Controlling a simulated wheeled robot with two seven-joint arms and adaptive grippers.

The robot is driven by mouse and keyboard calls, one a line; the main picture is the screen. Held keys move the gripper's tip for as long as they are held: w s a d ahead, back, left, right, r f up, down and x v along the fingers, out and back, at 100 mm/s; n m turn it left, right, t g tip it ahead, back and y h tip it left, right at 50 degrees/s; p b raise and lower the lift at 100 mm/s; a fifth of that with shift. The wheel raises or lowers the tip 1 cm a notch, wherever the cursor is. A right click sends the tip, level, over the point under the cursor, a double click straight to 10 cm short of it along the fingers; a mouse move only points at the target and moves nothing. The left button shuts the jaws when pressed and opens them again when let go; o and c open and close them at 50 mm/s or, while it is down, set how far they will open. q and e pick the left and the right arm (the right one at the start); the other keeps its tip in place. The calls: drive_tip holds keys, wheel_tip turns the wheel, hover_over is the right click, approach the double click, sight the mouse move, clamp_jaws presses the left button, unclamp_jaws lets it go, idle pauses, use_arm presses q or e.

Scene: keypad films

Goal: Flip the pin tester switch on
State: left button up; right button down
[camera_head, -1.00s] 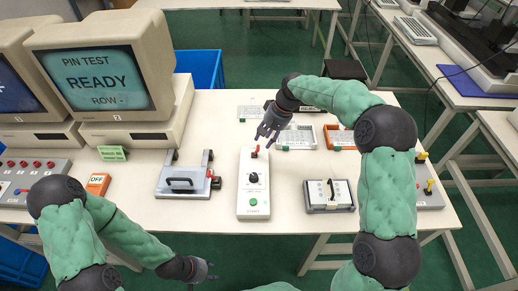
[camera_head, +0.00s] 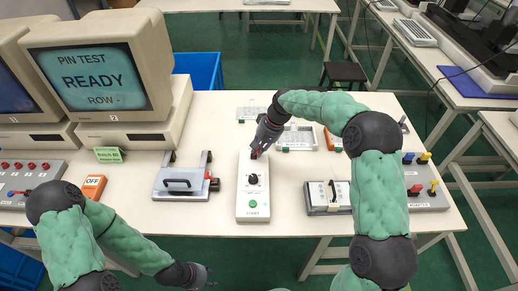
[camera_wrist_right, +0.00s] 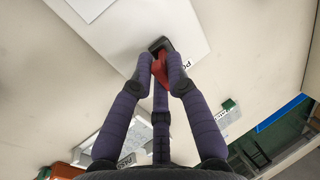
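The pin tester (camera_head: 253,196) is a white upright-labelled panel on the table, with a black knob (camera_head: 253,179) and a green button (camera_head: 253,203). Its red switch lever (camera_wrist_right: 160,70) is at the panel's far end, on a dark base. My right gripper (camera_head: 257,153) is over that end. In the right wrist view its purple fingers (camera_wrist_right: 160,66) close in on the red lever from both sides and appear to touch it. They hide part of the lever. My left gripper (camera_head: 207,277) is empty, fingers apart, in front of the table's near edge.
A monitor (camera_head: 92,79) reads "PIN TEST READY ROW -". A hinged fixture (camera_head: 183,182) and an orange OFF block (camera_head: 92,186) lie to the left. A black-handled case (camera_head: 327,197) and an adapter board (camera_head: 425,200) lie to the right. Trays (camera_head: 297,138) stand behind.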

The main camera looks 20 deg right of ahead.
drive_tip(key=shift+d+y, duration=0.2)
drive_tip(key=shift+y, duration=0.2)
drive_tip(key=shift+s+d+f+t+y, duration=0.15)
drive_tip(key=shift+f+t+y, duration=0.15)
drive_tip(key=shift+y, duration=0.4)
drive_tip(key=c, duration=1.2)
unclamp_jaws()
drive_tip(key=shift+r, duration=0.15)
drive_tip(key=v, duration=1.1)
drive_tip(key=shift+d+r, duration=0.2)
drive_tip(key=shift+r, duration=0.15)
